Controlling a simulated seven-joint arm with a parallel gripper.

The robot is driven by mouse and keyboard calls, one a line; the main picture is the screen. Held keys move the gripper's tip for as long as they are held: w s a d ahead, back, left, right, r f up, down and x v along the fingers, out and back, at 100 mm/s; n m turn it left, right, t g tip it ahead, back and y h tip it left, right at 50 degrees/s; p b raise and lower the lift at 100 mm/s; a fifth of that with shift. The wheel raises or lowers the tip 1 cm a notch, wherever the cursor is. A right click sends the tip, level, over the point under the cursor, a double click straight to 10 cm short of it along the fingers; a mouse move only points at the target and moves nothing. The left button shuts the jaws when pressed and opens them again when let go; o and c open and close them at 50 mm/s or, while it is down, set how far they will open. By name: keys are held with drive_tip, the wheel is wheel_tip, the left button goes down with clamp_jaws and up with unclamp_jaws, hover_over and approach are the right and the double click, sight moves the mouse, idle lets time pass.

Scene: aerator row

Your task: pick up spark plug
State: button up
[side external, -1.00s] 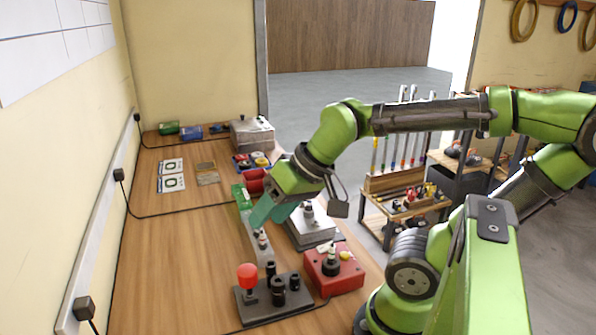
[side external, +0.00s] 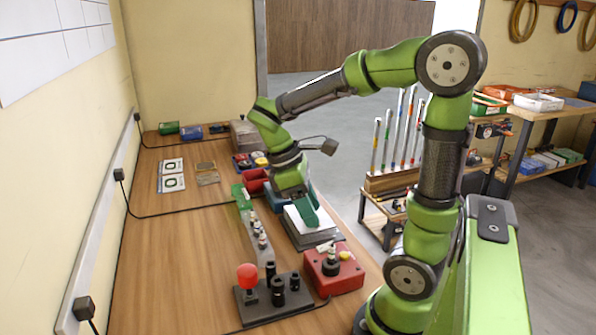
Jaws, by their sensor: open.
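Several small upright parts with pale and dark bands stand in a row on a grey strip; the nearest (side external: 262,242) looks like a spark plug, but they are too small to name surely. My gripper (side external: 307,216) points down just right of the row, over the pale top of a grey metal block (side external: 318,236). Its teal fingers are open, and I see nothing held between them. The gripper hides part of the block's top, including anything standing right behind the fingers.
A red box (side external: 345,281) with a dark upright fitting stands in front of the block. A dark base with a red ball knob (side external: 247,271) and black posts stands to its left. Red bins (side external: 255,181) lie behind.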

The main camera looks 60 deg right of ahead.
sight(329, 258)
drive_tip(key=x, duration=1.1)
drive_tip(key=shift+s+f, duration=0.15)
drive_tip(key=shift+f, duration=0.1)
clamp_jaws()
